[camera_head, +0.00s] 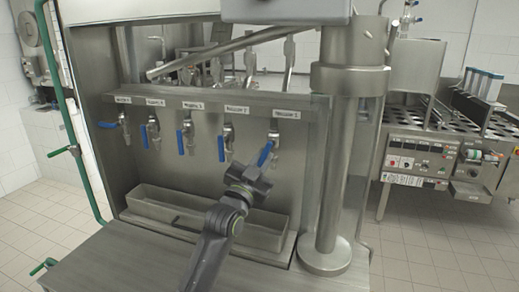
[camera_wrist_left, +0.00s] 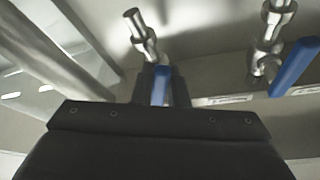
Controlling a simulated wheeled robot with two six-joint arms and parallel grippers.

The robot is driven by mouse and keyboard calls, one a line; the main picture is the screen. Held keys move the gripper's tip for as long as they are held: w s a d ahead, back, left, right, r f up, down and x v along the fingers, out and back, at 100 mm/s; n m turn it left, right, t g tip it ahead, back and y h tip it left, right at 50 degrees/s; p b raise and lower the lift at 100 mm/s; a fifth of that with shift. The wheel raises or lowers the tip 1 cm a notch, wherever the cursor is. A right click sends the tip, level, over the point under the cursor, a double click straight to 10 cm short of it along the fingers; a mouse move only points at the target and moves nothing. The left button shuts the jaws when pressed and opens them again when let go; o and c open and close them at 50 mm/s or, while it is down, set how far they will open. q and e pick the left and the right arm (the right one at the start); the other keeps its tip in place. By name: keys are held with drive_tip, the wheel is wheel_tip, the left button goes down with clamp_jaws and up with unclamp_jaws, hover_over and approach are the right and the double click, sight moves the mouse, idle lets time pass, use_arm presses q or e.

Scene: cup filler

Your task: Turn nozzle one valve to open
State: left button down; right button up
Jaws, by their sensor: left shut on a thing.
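The rightmost valve on the metal filler panel, under the label that seems to read nozzle 1 (camera_head: 287,114), has a blue lever (camera_head: 265,153). The lever slants down and to the left from its steel body (camera_head: 274,134). My left gripper (camera_head: 262,164) reaches up to it from below. In the left wrist view, my left gripper's dark fingers (camera_wrist_left: 161,92) are shut around the blue lever (camera_wrist_left: 160,84), with the steel nozzle (camera_wrist_left: 141,38) just beyond. The fingers hide part of the lever. My right gripper is in neither view.
Several other valves with blue levers line the panel to the left; the nearest lever (camera_head: 221,148) hangs down. A long metal trough (camera_head: 160,212) lies below. A thick steel column (camera_head: 340,170) stands close on the right of my left gripper.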

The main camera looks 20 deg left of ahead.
use_arm(q)
drive_tip(key=shift+d+r+n+y+p, duration=0.2)
drive_tip(key=shift+n+y+p, duration=0.4)
drive_tip(key=shift+n+p, duration=0.4)
drive_tip(key=shift+d+f+n+y+p, duration=0.15)
drive_tip(key=shift+f+n+y+p, duration=0.15)
drive_tip(key=shift+n+p, duration=0.25)
drive_tip(key=shift+d+n, duration=0.1)
drive_tip(key=shift+n, duration=0.25)
drive_tip(key=shift+f+n+t+b, duration=0.2)
drive_tip(key=shift+n+t+b, duration=0.1)
drive_tip(key=shift+b, duration=0.25)
drive_tip(key=n+y+b, duration=0.1)
drive_tip(key=b, duration=0.1)
drive_tip(key=shift+d+b, duration=0.2)
drive_tip(key=shift+b, duration=0.2)
drive_tip(key=shift+d+r+n+y+b, duration=0.1)
drive_tip(key=shift+n+y+b, duration=0.2)
drive_tip(key=shift+n+b, duration=0.4)
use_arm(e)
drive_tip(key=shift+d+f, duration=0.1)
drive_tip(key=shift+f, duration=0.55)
use_arm(q)
drive_tip(key=c, duration=1.4)
unclamp_jaws()
drive_tip(key=shift+c, duration=0.2)
